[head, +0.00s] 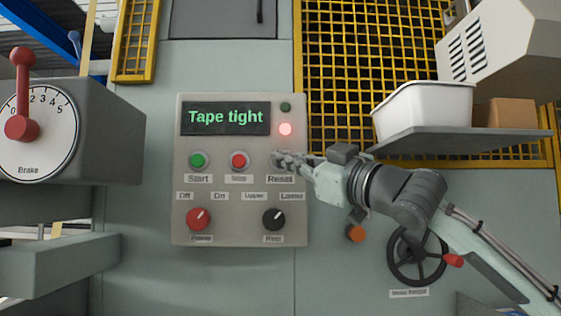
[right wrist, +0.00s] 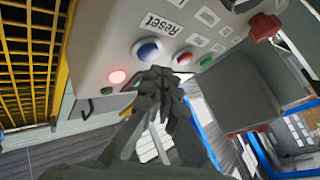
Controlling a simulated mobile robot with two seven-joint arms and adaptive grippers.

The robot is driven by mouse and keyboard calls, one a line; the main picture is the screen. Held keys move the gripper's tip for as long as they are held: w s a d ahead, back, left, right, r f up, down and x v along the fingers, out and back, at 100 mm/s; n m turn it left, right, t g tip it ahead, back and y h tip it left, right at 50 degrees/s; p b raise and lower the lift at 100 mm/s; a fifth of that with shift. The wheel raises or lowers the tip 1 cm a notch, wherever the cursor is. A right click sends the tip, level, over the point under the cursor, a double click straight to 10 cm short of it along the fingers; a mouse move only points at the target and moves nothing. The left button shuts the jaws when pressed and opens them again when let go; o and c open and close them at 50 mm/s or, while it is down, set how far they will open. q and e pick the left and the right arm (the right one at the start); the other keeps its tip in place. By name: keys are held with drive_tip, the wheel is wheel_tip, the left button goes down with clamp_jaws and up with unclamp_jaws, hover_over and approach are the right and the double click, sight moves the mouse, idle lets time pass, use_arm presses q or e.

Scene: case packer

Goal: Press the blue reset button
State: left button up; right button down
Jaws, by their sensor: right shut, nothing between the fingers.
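The blue reset button (right wrist: 147,50) shows in the right wrist view, set in a pale ring beside the "Reset" label. In the head view my right gripper hides it, just above the "Reset" label (head: 280,179). My right gripper (head: 281,159) is shut and empty, its fingertips in front of the control panel (head: 238,233) at the reset button's place. In the right wrist view the shut fingertips (right wrist: 160,78) are close to the button, just below it in the picture. I cannot tell whether they touch it. My left gripper is not in view.
The panel has a green start button (head: 197,160), a red stop button (head: 239,160), two knobs, a lit red lamp (head: 286,129) and a display (head: 226,117) reading "Tape tight". A shelf (head: 450,141) with a white bin is at right, above my right arm. A handwheel (head: 418,281) is below it.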

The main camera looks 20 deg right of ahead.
idle(0.6)
drive_tip(key=shift+w+d+p, duration=0.1)
drive_tip(key=shift+w+p, duration=0.3)
drive_tip(key=shift+w+d+p, duration=0.15)
drive_tip(key=shift+w+p, duration=0.2)
drive_tip(key=shift+w, duration=0.1)
idle(0.6)
drive_tip(key=shift+s, duration=0.15)
drive_tip(key=shift+s+a, duration=0.25)
drive_tip(key=shift+s, duration=0.45)
drive_tip(key=shift+s+a+b, duration=0.15)
drive_tip(key=shift+s+a, duration=0.1)
drive_tip(key=shift+s, duration=0.55)
drive_tip(key=shift+s+a+b, duration=0.1)
drive_tip(key=shift+s+a, duration=0.1)
drive_tip(key=shift+s, duration=0.6)
drive_tip(key=shift+s+a+b, duration=0.15)
drive_tip(key=shift+s+a, duration=0.1)
drive_tip(key=shift+s, duration=0.55)
